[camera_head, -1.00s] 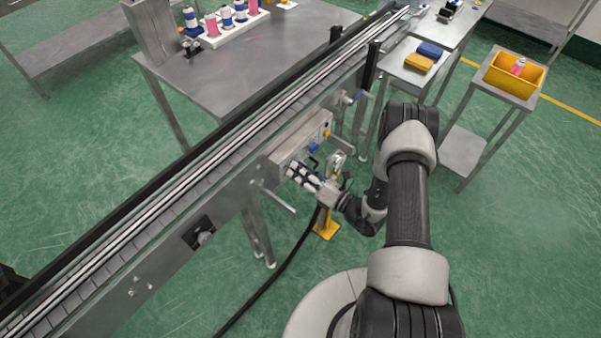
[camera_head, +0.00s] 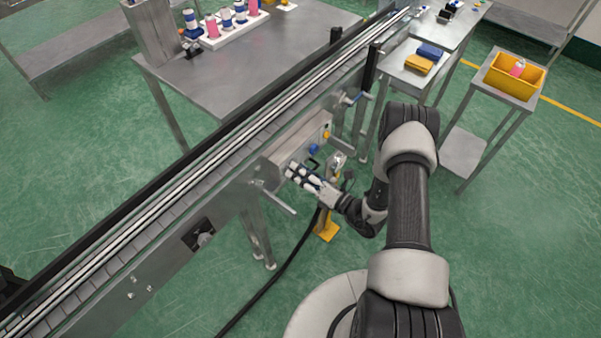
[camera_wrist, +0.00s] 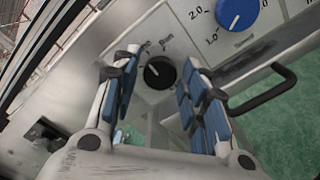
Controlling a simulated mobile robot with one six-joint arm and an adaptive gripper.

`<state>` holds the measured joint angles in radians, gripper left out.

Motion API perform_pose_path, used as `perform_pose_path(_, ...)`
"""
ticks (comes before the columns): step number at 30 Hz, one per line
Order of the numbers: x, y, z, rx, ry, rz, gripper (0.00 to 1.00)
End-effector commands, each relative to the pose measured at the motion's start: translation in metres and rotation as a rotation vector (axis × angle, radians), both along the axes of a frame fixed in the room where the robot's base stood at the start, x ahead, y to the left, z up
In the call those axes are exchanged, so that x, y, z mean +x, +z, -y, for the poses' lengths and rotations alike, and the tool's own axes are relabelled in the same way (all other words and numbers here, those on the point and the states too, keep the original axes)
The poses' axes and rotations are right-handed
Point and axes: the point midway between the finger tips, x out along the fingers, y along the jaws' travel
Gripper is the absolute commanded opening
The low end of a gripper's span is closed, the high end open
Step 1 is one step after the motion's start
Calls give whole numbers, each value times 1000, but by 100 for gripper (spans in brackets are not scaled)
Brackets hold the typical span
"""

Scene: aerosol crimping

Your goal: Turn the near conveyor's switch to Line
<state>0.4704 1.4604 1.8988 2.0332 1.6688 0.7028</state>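The near conveyor's switch is a small black round knob (camera_wrist: 159,72) on the grey control panel (camera_wrist: 190,35). A pale mark on it points to the upper left. One printed label by it reads "Run"; the other label is too blurred to read. My gripper (camera_wrist: 160,84) is open, with its blue-padded fingers to the left and right of the knob. I see gaps between the pads and the knob. In the head view my gripper (camera_head: 303,175) is at the panel's front face and hides the switch.
A blue speed dial (camera_wrist: 237,14) with numbers sits up and right of the switch. A black handle (camera_wrist: 268,92) sticks out at right. The conveyor (camera_head: 150,222) runs diagonally behind the panel. A yellow foot (camera_head: 327,230) and black cable (camera_head: 275,277) are near the floor below.

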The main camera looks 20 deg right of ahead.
Motion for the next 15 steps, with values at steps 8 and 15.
perform_pose_path(8,0,0,0,0,0,0,49)
perform_pose_path(15,-7,0,6,1,-3,-1,49)
